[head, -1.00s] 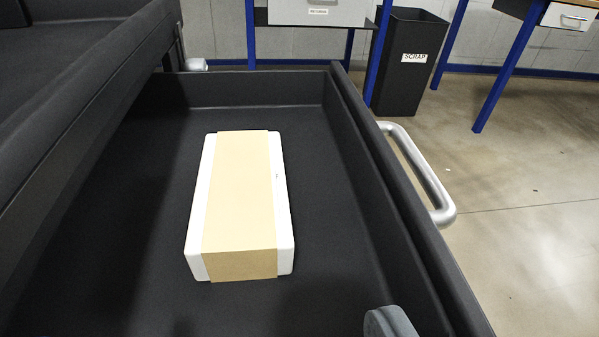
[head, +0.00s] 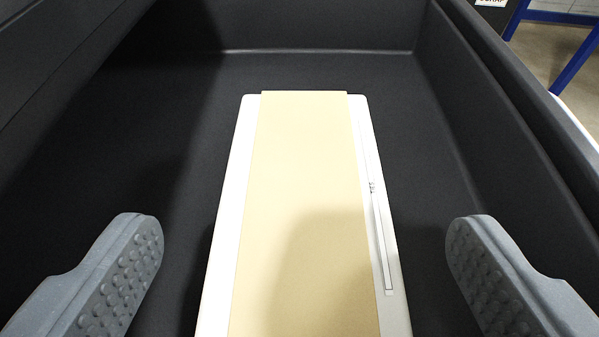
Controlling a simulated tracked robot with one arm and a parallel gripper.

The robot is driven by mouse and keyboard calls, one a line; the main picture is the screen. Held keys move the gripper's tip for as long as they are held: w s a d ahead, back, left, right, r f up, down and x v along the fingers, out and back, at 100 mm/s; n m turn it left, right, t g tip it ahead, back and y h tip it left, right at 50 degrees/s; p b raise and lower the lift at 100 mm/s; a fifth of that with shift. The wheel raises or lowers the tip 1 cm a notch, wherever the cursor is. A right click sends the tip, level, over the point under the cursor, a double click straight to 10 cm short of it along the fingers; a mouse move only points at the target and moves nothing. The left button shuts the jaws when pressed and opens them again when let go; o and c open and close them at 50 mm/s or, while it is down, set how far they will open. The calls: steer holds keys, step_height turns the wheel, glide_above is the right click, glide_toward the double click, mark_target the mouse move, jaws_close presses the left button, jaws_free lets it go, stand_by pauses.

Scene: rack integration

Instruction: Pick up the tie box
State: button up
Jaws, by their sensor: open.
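The tie box (head: 305,170) is a long white box with a tan sleeve or band around it. It lies flat on the floor of a black drawer, its long side running away from me. A thin dark line with a small mark shows on its right white strip. Its near end is cut off by the picture's lower edge. My gripper (head: 303,260) is open, with one grey studded finger on each side of the box. Both fingers are apart from it, with dark drawer floor showing between.
The black drawer (head: 315,52) has raised walls at the back, left and right. The right wall is close beyond my right finger. Bare drawer floor lies on both sides of the box. Blue table legs (head: 575,62) and part of a scrap bin (head: 493,12) show at the upper right.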

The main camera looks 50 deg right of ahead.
mark_target(304, 204)
steer(key=shift+b+x, duration=0.5)
steer(key=shift+x, duration=1.4)
steer(key=c, duration=1.1)
steer(key=shift+r, duration=0.1)
steer(key=shift+c, duration=0.2)
